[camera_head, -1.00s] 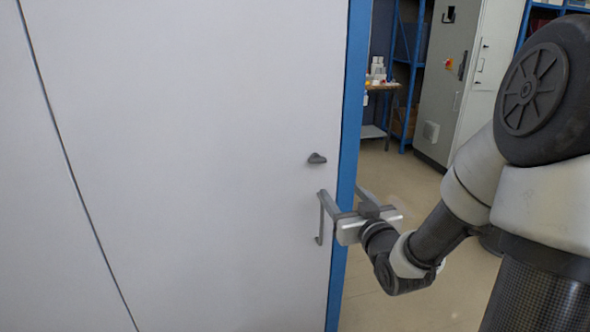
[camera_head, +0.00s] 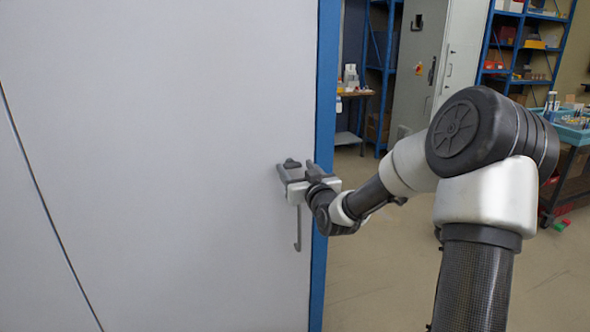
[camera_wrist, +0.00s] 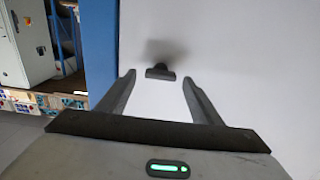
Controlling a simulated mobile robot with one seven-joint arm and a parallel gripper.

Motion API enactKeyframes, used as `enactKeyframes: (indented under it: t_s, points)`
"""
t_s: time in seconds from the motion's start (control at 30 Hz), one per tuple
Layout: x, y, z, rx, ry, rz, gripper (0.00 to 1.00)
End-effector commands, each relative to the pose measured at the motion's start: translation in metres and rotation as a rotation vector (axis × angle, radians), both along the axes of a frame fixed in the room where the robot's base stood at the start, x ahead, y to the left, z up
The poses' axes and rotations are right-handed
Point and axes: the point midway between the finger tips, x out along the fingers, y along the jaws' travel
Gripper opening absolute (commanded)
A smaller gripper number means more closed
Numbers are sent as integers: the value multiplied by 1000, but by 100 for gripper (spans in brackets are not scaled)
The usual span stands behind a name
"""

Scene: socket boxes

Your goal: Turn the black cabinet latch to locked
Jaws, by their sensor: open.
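The black latch (camera_head: 291,163) is a small dark knob on the white cabinet door (camera_head: 180,150), near its blue-framed edge. In the wrist view the latch (camera_wrist: 160,72) lies ahead of and between my two spread fingers, with its bar running across the picture and a dark blurred shadow above it. My gripper (camera_head: 294,172) is open and empty at the door, just below the latch in the head view; the wrist view shows both fingertips (camera_wrist: 158,77) apart from it. Contact with the door cannot be told. A grey vertical handle (camera_head: 298,230) hangs below my gripper, its upper part hidden.
A blue frame (camera_head: 327,120) borders the door's right side. Beyond it are open floor (camera_head: 375,265), a grey cabinet (camera_head: 415,80), blue shelving (camera_head: 520,50) and a table with a blue-green tray (camera_head: 575,133) at the right.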

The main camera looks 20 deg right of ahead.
Motion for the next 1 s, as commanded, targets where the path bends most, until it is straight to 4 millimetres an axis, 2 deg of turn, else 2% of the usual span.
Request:
enactKeyframes:
  t_s: [0.13, 0.43, 0.47, 0.7, 1.0]
  points:
    - [12, 1, 0, 1, -1, 1, 59]
    - [14, 1, 0, 0, 0, 1, 59]
    - [14, 1, 0, 0, 0, 1, 58]
    - [14, 1, 0, 0, 0, 0, 18]
    - [14, 1, 0, 35, 1, 0, 18]
